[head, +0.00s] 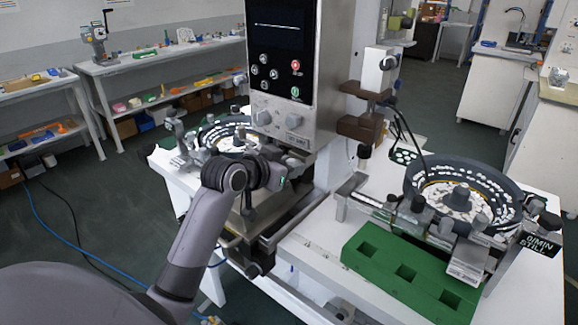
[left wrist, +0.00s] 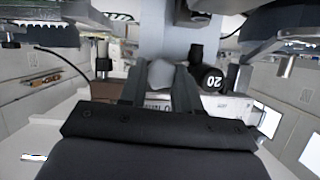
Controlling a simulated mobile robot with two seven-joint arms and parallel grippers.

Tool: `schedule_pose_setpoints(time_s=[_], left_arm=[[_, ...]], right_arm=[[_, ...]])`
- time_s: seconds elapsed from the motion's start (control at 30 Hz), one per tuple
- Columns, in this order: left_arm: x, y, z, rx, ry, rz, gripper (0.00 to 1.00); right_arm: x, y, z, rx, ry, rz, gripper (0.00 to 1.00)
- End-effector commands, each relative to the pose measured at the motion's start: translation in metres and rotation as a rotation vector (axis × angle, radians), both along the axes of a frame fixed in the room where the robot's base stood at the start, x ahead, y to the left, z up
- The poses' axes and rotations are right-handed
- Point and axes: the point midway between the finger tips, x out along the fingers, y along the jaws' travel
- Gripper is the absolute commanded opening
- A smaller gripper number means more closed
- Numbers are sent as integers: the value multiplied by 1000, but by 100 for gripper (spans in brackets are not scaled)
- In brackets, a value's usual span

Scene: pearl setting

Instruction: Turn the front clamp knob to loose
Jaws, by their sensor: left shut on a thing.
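My left gripper (head: 272,178) is at the front of the white machine, below its control panel. In the left wrist view its two dark fingers (left wrist: 160,82) stand on either side of a pale grey rounded knob (left wrist: 160,72) and are shut on it. I take this for the front clamp knob; its pointer or setting cannot be read. In the head view my wrist hides the knob. A black round part marked 20 (left wrist: 212,79) sits just right of the fingers in the wrist view. My right gripper is not in view.
The machine's column and panel (head: 281,66) rise close behind my gripper. A bowl with pale pieces (head: 413,190) stands at the right, with a green block with square holes (head: 375,285) before it. Another bowl (head: 208,133) is behind my wrist.

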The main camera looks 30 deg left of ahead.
Motion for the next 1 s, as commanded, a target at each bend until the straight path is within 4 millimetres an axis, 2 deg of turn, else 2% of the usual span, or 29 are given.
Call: schedule_pose_setpoints(time_s=[0.4,0.9,0.93,1.0], left_arm=[[0,1,-1,-167,17,0,2],[0,1,-2,-185,19,-1,2],[0,1,-2,-185,19,-1,35],[0,1,-2,-183,17,0,58]], right_arm=[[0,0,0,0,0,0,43],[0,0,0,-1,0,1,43],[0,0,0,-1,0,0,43],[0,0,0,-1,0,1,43]])
